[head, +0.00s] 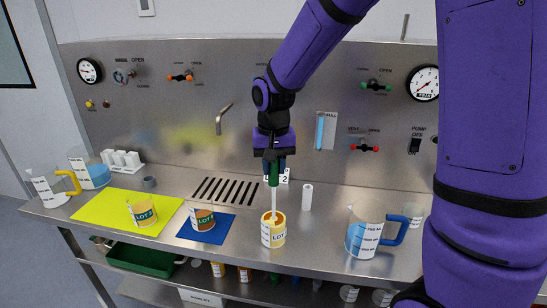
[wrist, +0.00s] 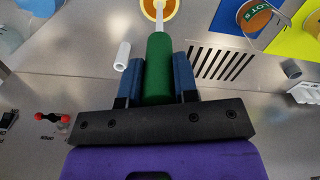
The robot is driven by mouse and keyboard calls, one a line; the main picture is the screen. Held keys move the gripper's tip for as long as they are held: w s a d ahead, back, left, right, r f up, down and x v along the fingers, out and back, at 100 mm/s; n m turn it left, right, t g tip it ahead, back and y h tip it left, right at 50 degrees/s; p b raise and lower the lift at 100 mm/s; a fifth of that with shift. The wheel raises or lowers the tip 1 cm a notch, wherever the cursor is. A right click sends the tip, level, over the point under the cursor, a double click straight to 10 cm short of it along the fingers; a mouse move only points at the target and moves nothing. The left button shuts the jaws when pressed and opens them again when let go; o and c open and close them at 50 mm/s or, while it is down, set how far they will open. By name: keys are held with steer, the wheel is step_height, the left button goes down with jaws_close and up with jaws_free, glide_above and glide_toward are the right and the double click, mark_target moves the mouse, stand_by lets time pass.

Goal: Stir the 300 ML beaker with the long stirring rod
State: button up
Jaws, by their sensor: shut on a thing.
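My gripper (head: 274,166) is shut on the green handle (head: 273,176) of the stirring rod, which hangs upright. The handle also shows between the blue fingers in the wrist view (wrist: 159,70). The rod's lower tip is hidden inside. In the wrist view the shaft (wrist: 159,20) meets this container (wrist: 171,12) at the top edge. I cannot read 300 ML on any vessel. A graduated beaker with a blue handle (head: 364,237) and blue liquid stands to the right.
A white cylinder (head: 307,198) stands close right of the LOT container. A blue mat (head: 221,231) and a yellow mat (head: 104,206) to the left each bear a LOT container. A yellow-handled beaker (head: 46,190) is far left. The steel back panel carries valves and gauges.

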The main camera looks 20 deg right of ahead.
mark_target(272, 177)
steer(key=shift+f, duration=1.75)
steer(key=shift+a, duration=0.15)
